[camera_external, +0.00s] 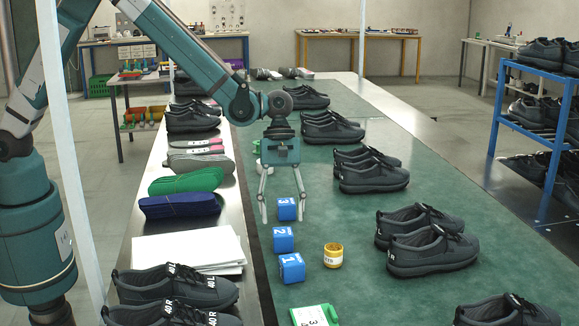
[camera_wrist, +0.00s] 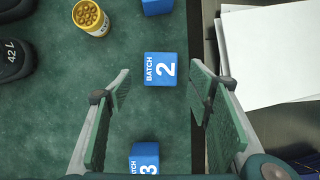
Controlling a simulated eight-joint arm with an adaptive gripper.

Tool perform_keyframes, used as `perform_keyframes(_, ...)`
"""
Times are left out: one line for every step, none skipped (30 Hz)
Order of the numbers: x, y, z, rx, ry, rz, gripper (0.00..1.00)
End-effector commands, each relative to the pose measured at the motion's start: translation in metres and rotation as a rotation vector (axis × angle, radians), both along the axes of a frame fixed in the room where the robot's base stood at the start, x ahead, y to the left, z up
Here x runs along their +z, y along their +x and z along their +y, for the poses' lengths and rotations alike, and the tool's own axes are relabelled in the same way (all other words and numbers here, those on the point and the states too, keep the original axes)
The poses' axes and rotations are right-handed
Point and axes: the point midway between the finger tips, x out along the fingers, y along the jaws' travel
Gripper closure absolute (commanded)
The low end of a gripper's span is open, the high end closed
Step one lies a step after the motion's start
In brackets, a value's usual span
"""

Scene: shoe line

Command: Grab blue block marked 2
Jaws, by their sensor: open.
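The blue block marked 2 (camera_external: 283,239) stands on the green mat, between the blocks marked 3 and 1. In the wrist view the same block (camera_wrist: 165,69) lies ahead of the fingertips, near the middle between them, with "BATCH 2" readable on top. My gripper (camera_external: 282,221) is open and empty, with its fingers pointing down around the block marked 3 in the external view. The wrist view also shows my gripper (camera_wrist: 160,84) with its two fingers wide apart. The block marked 3 (camera_wrist: 145,158) is partly cut off at the bottom there.
The block marked 1 (camera_external: 292,268) and a yellow tub (camera_external: 333,255) stand close by. Black shoes (camera_external: 432,250) line the mat's right side. White paper sheets (camera_external: 190,248) and green and blue shoe pieces (camera_external: 180,205) lie on the left strip.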

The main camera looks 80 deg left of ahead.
Motion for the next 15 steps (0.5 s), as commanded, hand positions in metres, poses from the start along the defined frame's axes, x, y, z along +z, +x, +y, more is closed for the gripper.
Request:
perform_keyframes(-0.005, 0.0, -0.0018, 0.0, 0.0, 0.0, 0.49)
perform_keyframes(-0.0071, -0.0002, -0.0028, 0.0, 0.0, 0.0, 0.49)
perform_keyframes(-0.0094, -0.0003, -0.0039, 0.0, 0.0, 0.0, 0.49)
perform_keyframes(-0.0109, -0.0004, -0.0045, 0.0, 0.0, 0.0, 0.49)
perform_keyframes(-0.012, -0.0005, -0.005, 0.0, 0.0, 0.0, 0.49)
perform_keyframes(-0.013, -0.0006, -0.0055, 0.0, 0.0, 0.0, 0.49)
perform_keyframes(-0.0132, -0.0006, -0.0057, 0.0, 0.0, 0.0, 0.49)
perform_keyframes(-0.0133, -0.0006, -0.0057, 0.0, 0.0, 0.0, 0.49)
perform_keyframes(-0.0132, -0.0007, -0.0057, 0.0, 0.0, 0.0, 0.49)
perform_keyframes(-0.0131, -0.0007, -0.0056, 0.0, 0.0, 0.0, 0.49)
perform_keyframes(-0.013, -0.0007, -0.0056, 0.0, 0.0, 0.0, 0.49)
perform_keyframes(-0.013, -0.0006, -0.0056, 0.0, 0.0, 0.0, 0.49)
perform_keyframes(-0.013, -0.0006, -0.0056, 0.0, 0.0, 0.0, 0.49)
perform_keyframes(-0.013, -0.0006, -0.0056, 0.0, 0.0, 0.0, 0.49)
perform_keyframes(-0.0133, -0.0006, -0.0057, 0.0, 0.0, 0.0, 0.49)
